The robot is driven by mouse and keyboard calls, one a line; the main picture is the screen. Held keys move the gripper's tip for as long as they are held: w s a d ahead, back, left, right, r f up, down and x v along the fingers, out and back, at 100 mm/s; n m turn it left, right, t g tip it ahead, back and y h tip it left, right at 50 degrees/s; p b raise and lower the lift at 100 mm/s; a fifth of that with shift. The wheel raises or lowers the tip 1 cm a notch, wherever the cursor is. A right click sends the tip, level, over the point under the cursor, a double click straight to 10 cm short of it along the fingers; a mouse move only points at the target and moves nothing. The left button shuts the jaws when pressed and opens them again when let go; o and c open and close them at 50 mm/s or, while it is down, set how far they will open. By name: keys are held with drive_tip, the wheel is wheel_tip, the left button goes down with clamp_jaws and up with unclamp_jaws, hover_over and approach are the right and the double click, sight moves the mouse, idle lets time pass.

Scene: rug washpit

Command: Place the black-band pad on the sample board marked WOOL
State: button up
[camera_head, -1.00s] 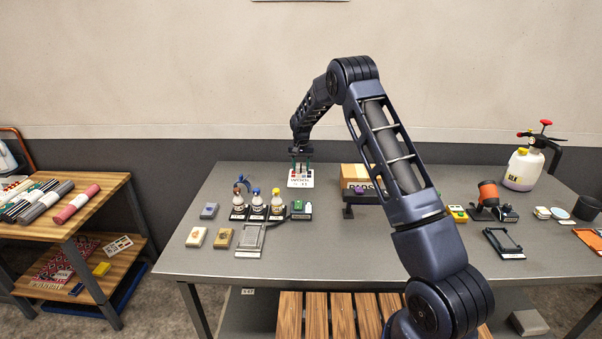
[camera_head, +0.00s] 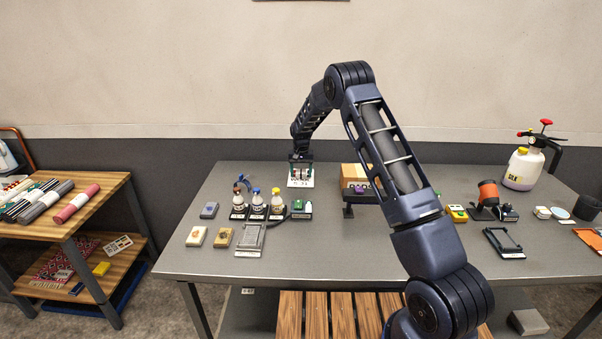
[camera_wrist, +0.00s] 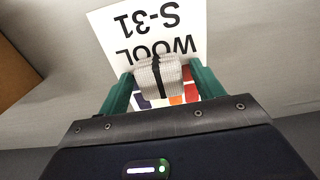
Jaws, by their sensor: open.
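The white sample board (camera_head: 294,185) lies at the back of the grey table, left of the middle. In the wrist view the board (camera_wrist: 110,22) reads WOOL and S-31, upside down, with coloured patches partly hidden by the pad and jaws. The pale ribbed pad with a black band (camera_wrist: 146,76) is over the board's patch end, between my green fingers. My gripper (camera_head: 301,168) points down at the board, its jaws open around the pad (camera_wrist: 162,88). I cannot tell whether the pad rests fully on the board.
A row of small bottles (camera_head: 257,205) stands in front of the board. A cardboard box (camera_head: 353,175) and a low dark stand (camera_head: 366,196) are to its right. Several small blocks and a grey tray (camera_head: 250,239) lie nearer the front left.

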sight(302, 171)
drive_tip(key=shift+r, duration=0.15)
wheel_tip(302, 171, up, 12)
drive_tip(key=s+d+r+t, duration=0.2)
drive_tip(key=s+d+r, duration=1.95)
drive_tip(key=r, duration=0.25)
drive_tip(key=s+d+r+t, duration=0.1)
drive_tip(key=s+d, duration=0.2)
drive_tip(key=s, duration=0.6)
drive_tip(key=s+d+r, duration=0.2)
drive_tip(key=s+d, duration=0.2)
drive_tip(key=s, duration=0.5)
drive_tip(key=s+d+f, duration=0.1)
drive_tip(key=s+f, duration=0.1)
drive_tip(key=s, duration=0.5)
drive_tip(key=s+d+f+t, duration=0.1)
drive_tip(key=s+d+f, duration=0.1)
drive_tip(key=s, duration=0.6)
drive_tip(key=shift+d+f+t, duration=0.25)
drive_tip(key=shift+f+t, duration=0.05)
drive_tip(key=shift+f, duration=0.3)
